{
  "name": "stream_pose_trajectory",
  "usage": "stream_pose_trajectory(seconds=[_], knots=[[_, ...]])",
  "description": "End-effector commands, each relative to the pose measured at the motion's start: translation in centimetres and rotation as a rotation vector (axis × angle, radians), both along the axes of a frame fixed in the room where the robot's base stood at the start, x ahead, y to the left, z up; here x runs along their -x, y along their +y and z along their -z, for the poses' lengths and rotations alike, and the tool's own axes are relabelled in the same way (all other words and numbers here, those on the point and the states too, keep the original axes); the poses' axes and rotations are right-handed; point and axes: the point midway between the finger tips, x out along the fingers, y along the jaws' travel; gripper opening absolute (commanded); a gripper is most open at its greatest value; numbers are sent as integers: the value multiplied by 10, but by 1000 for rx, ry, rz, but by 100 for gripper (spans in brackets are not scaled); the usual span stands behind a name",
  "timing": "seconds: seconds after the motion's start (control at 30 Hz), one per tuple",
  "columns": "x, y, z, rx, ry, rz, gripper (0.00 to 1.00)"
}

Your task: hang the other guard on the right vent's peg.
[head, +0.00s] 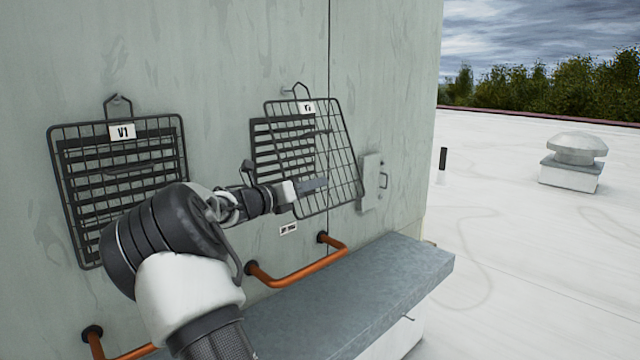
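The left guard, marked V1 (88,201), is a dark wire grid hanging straight by its top loop on a peg (117,98) over the left vent. The other guard (340,165), with a white label, is tilted in front of the right vent (268,150), shifted to its right.
A grey ledge (390,280) runs below the vents, with copper pipes (310,267) at the wall. A small grey box (371,180) with a handle is on the wall close to the guard's right edge. The open roof lies to the right, with a roof vent (572,165).

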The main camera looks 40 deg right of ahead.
Motion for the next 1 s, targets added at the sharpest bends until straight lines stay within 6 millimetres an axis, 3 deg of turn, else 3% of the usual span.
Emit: stream_pose_trajectory(seconds=[0.6,1.0], knots=[[-35,2,-2,3,-1,0,0],[-45,3,8,3,-1,1,0]])
